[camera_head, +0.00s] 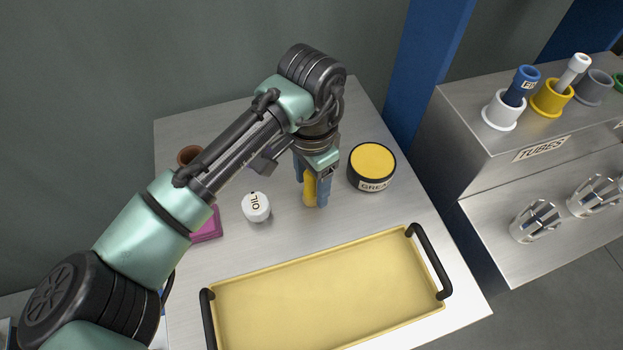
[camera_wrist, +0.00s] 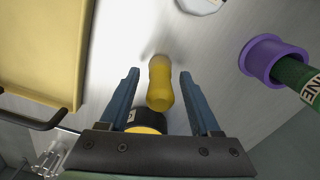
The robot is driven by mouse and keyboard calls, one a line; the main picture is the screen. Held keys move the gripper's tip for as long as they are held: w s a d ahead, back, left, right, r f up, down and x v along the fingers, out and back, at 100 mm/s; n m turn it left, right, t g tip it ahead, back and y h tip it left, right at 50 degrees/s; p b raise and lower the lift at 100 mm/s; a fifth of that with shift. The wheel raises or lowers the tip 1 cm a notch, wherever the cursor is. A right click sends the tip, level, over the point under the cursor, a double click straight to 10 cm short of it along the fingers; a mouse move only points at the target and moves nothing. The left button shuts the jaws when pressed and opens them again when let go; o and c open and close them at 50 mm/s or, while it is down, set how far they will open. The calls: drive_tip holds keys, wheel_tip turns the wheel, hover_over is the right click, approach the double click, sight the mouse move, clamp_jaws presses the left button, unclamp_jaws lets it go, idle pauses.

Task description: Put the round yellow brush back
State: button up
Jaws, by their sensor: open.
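A rounded yellow piece, seemingly the round yellow brush (camera_wrist: 160,88), stands between my gripper's fingers in the wrist view, with a gap on each side. In the head view the yellow brush (camera_head: 309,192) shows only partly, behind the blue fingers. I cannot make out its bristles. My gripper (camera_head: 312,190) points down over the worktop, fingers apart around the brush; it also shows in the wrist view (camera_wrist: 159,76). It is open and holds nothing.
A black tin with yellow top (camera_head: 371,163) stands close right of my gripper, a white oil container (camera_head: 256,207) to its left. A pale yellow tray (camera_head: 330,290) with black handles lies in front. A purple holder (camera_wrist: 262,58) carries a green tube. A tubes rack (camera_head: 500,130) stands right.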

drive_tip(key=shift+f, duration=0.1)
drive_tip(key=shift+f+b, duration=0.2)
drive_tip(key=shift+b, duration=0.4)
drive_tip(key=r, duration=0.4)
drive_tip(key=r+p, duration=0.1)
drive_tip(key=r, duration=0.8)
drive_tip(key=shift+w+r, duration=0.15)
drive_tip(key=shift+w, duration=0.1)
